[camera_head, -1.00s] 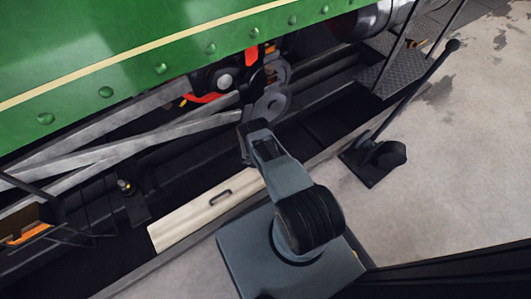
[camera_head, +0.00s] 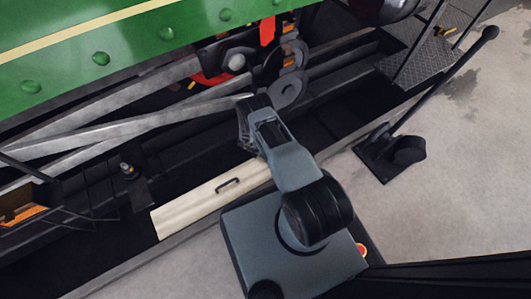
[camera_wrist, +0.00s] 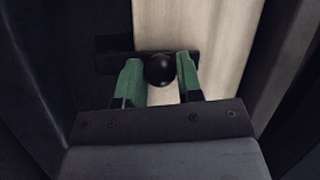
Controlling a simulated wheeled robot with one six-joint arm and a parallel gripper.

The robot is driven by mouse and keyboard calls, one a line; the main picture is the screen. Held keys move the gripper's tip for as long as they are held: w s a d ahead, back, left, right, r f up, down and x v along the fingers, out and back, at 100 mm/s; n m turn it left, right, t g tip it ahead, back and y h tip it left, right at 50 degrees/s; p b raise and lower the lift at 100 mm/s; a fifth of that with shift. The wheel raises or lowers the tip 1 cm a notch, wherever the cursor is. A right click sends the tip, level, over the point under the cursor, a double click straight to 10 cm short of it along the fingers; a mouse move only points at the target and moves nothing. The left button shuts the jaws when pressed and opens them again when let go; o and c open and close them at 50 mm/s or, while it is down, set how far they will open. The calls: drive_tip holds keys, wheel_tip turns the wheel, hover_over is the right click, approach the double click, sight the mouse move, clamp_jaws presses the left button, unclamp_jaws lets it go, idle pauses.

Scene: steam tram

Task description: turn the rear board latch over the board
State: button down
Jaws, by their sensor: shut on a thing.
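In the wrist view the board (camera_wrist: 215,50) shows as a pale strip. The rear board latch (camera_wrist: 112,62) is a dark bar with a round black knob (camera_wrist: 160,69). The bar reaches from the dark edge at left across part of the pale board. My gripper (camera_wrist: 158,73) has its two green fingers shut on the knob, one on each side. In the head view my arm hides the fingers and this latch.
A similar dark fitting with a small knob (camera_head: 128,169) stands near the board's other end. A tall lever on a black base (camera_head: 390,158) and a metal step (camera_head: 420,60) are at right. Steel rods (camera_head: 130,130) run above the trough.

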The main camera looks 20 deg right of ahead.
drive_tip(key=shift+a, duration=0.1)
idle(0.3)
drive_tip(key=c, duration=1)
unclamp_jaws()
drive_tip(key=shift+o, duration=1.1)
drive_tip(key=p+v, duration=0.6)
drive_tip(key=v, duration=0.7)
drive_tip(key=shift+r, duration=0.35)
drive_tip(key=shift+s+a, duration=0.1)
drive_tip(key=shift+a, duration=0.05)
